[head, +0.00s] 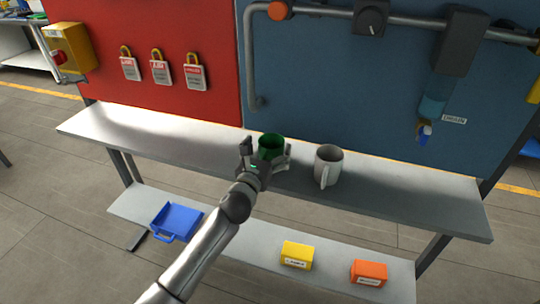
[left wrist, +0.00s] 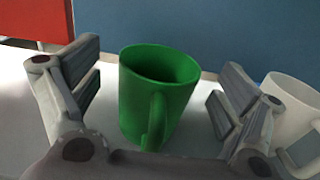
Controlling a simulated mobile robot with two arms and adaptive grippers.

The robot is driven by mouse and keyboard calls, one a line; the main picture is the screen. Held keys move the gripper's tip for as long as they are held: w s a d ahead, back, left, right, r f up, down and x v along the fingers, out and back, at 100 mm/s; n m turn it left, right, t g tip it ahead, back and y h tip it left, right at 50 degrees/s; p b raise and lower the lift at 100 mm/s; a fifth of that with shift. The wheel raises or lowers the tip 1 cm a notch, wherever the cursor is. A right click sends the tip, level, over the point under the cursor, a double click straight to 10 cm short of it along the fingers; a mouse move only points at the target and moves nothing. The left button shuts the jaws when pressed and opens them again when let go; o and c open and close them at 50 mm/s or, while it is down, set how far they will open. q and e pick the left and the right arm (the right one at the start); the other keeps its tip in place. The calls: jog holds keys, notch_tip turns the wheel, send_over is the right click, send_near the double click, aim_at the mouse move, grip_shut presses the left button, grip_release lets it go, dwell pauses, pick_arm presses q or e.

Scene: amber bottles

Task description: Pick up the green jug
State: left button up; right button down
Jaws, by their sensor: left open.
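The green jug (head: 271,147) stands upright on the upper grey shelf, left of a white mug. In the left wrist view the green jug (left wrist: 152,100) is between the two open fingers, its handle facing the camera and slightly right. My left gripper (head: 266,155) is open around the jug, with a finger on each side. In the left wrist view, gaps show between the jug and both fingers of the left gripper (left wrist: 160,98). The jug's lower front is partly hidden by the gripper in the head view. My right gripper is not in view.
The white mug (head: 328,166) stands just right of the gripper, close to its right finger. The upper shelf (head: 420,195) is clear at both ends. Below are a blue tray (head: 178,220), a yellow box (head: 296,254) and an orange box (head: 369,272). Red and blue panels rise behind.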

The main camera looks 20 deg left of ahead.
pick_arm(q)
jog(key=shift+w+d, duration=0.1)
jog(key=shift+w, duration=0.85)
jog(key=shift+c, duration=0.4)
jog(key=c, duration=1)
jog(key=shift+c, duration=0.3)
jog(key=shift+r, duration=0.1)
